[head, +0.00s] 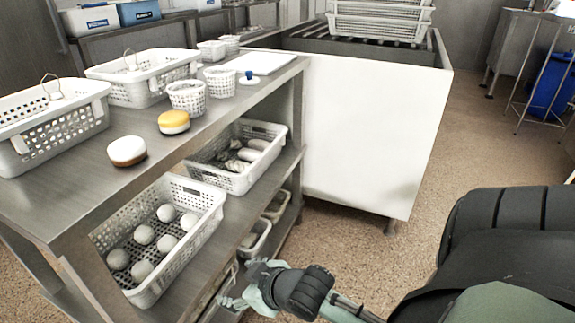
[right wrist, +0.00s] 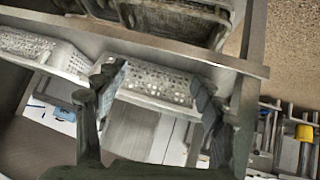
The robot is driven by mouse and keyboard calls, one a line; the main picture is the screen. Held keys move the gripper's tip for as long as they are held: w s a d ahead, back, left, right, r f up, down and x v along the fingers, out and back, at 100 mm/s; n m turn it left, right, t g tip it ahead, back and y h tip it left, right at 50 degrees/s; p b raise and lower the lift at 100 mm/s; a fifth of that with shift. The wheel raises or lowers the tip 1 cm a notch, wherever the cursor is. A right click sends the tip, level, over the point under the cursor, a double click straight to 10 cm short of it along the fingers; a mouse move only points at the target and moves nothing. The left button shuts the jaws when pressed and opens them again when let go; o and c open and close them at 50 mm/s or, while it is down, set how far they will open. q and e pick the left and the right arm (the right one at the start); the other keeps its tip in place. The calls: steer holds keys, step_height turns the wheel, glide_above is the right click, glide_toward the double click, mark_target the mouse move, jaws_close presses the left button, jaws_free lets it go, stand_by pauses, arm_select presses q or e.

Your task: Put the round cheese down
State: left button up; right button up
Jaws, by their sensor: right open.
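A round cheese with a yellow top (head: 174,120) and a round cheese with a brown side and white top (head: 127,151) rest on the steel table top (head: 75,185). Several white balls (head: 167,213) lie in a perforated basket (head: 213,207) on the shelf below. My right gripper (head: 238,285) is low beside the shelves, apart from both round cheeses. In the right wrist view its fingers (right wrist: 157,82) are spread, with nothing held between them and a perforated basket wall (right wrist: 155,88) beyond. My left gripper is not in view.
Large white baskets (head: 150,75) and small ones (head: 187,98) stand along the table top's back. A second shelf basket (head: 240,180) holds pale oblong items. A white-sided unit (head: 370,130) closes off the far end.

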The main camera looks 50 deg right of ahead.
steer(key=s+d+f+m+g+h, duration=0.1)
steer(key=s+f+g, duration=0.2)
steer(key=s, duration=0.3)
steer(key=s+d+f+g+h, duration=0.1)
steer(key=s+d+f+g, duration=0.15)
steer(key=s+f, duration=0.2)
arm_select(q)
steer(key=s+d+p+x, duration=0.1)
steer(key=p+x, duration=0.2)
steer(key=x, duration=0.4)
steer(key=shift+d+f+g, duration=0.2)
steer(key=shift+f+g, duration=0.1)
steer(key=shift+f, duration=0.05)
arm_select(e)
step_height(320, 180, down, 6)
steer(key=a+g, duration=0.1)
steer(key=shift+w+f, duration=0.25)
